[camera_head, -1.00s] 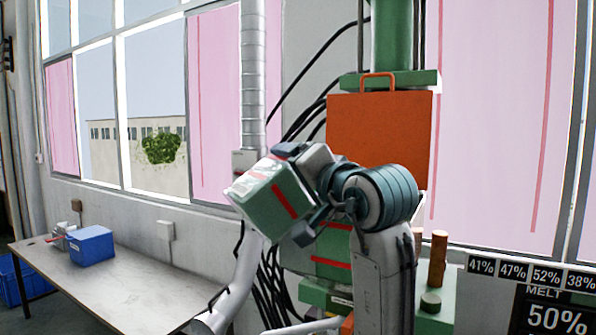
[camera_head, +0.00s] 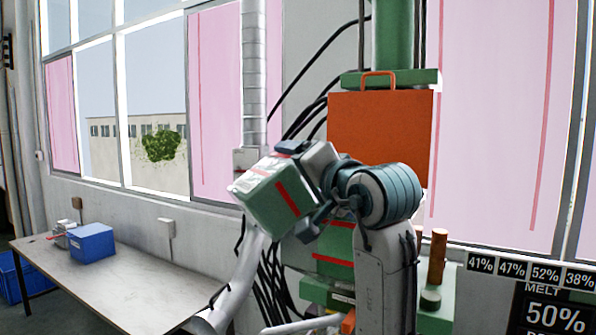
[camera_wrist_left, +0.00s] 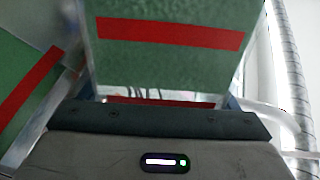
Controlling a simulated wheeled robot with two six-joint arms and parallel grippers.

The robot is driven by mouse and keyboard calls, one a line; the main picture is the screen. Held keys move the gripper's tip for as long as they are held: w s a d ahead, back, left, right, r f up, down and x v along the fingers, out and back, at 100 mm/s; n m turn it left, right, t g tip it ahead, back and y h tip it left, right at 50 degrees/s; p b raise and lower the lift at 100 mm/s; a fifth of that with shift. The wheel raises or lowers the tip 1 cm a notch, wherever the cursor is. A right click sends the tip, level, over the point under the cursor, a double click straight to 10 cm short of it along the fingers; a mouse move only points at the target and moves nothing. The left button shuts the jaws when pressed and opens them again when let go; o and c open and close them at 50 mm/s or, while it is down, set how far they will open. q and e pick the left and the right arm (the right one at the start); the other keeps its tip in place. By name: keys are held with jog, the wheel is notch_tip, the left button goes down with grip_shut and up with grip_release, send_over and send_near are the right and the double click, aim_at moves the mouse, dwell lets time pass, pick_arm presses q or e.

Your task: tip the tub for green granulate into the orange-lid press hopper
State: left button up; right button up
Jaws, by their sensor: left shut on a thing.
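My left gripper (camera_head: 308,195) is shut on the tub for green granulate (camera_head: 268,203), a green box with a red stripe and a pale end. The tub is held tilted in the air, left of and below the orange lid (camera_head: 378,130) of the press. In the left wrist view the green wall of the tub (camera_wrist_left: 170,60) with its red stripe fills the top middle, in front of my gripper. The orange lid stands upright with a handle on top. The hopper opening is not visible; my arm covers the area below the lid. My right gripper is not in view.
The green press body (camera_head: 335,250) with red stripes stands behind my arm. Black cables and a grey duct (camera_head: 253,75) run beside it. A table (camera_head: 105,275) with a blue bin (camera_head: 92,243) is at left. A brown cylinder (camera_head: 437,257) stands at right, near a screen (camera_head: 555,312).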

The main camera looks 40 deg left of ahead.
pick_arm(q)
jog(key=shift+w+d+r+m+p, duration=0.1)
jog(key=shift+w+d+m+p, duration=0.1)
jog(key=shift+w+m+p, duration=0.35)
jog(key=shift+w+d+r+m+p, duration=0.1)
jog(key=shift+w+d+m+p, duration=0.1)
jog(key=shift+w+m+p, duration=0.3)
dwell(1.3)
jog(key=shift+w+d+m, duration=0.2)
jog(key=shift+w+m, duration=0.05)
jog(key=shift+w, duration=0.6)
dwell(1.1)
jog(key=shift+m, duration=0.9)
jog(key=shift+w+d+r, duration=0.1)
jog(key=shift+w+d, duration=0.1)
jog(key=shift+w, duration=0.8)
jog(key=shift+w+d+r, duration=0.1)
jog(key=shift+w+d, duration=0.1)
jog(key=shift+w, duration=0.75)
dwell(0.9)
